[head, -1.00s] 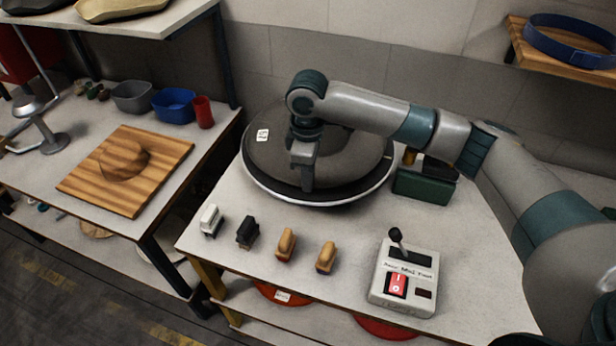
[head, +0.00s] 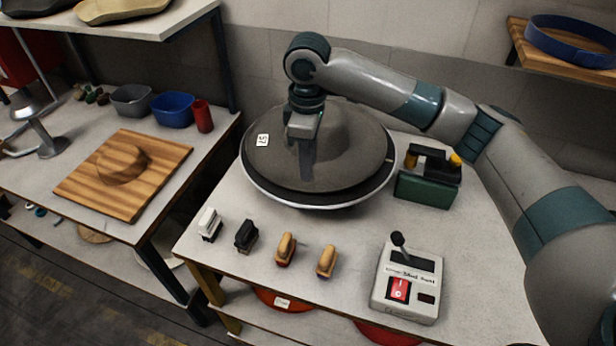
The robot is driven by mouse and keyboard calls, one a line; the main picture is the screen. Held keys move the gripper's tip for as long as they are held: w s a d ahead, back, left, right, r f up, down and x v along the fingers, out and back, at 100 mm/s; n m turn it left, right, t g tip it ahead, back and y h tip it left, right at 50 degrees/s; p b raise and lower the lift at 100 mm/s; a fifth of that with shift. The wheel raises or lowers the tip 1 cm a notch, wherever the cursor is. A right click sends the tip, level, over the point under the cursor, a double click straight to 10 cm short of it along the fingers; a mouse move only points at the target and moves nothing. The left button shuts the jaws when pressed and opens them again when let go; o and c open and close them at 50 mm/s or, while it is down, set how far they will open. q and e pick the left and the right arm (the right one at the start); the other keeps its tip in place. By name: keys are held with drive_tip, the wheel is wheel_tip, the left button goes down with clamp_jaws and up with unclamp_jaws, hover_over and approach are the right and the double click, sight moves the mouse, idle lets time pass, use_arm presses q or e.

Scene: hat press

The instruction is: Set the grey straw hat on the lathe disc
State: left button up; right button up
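The grey straw hat (head: 345,130) is round, with a raised crown and a wide brim that carries a small white numbered label. It lies crown up over the lathe disc (head: 368,196), whose dark surface and pale rim show below and right of the brim. The hat looks set slightly to the left and back of the disc; whether it fully rests on it I cannot tell. My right gripper (head: 306,175) points down over the front left of the hat. Its fingers overlap in this view, so their gap and any contact with the hat are hidden. My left gripper is not in view.
A switch box with a lever (head: 408,285) stands at the front right. Several brushes and blocks (head: 285,250) line the front edge. A green box (head: 427,188) stands right of the disc. On the left table a brown hat (head: 122,163) lies on a striped board (head: 160,150).

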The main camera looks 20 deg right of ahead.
wheel_tip(320, 180, up, 11)
drive_tip(key=b, duration=0.1)
drive_tip(key=shift+f+b, duration=0.2)
drive_tip(key=shift+b, duration=0.2)
drive_tip(key=shift+s+f, duration=0.1)
drive_tip(key=shift+s, duration=0.05)
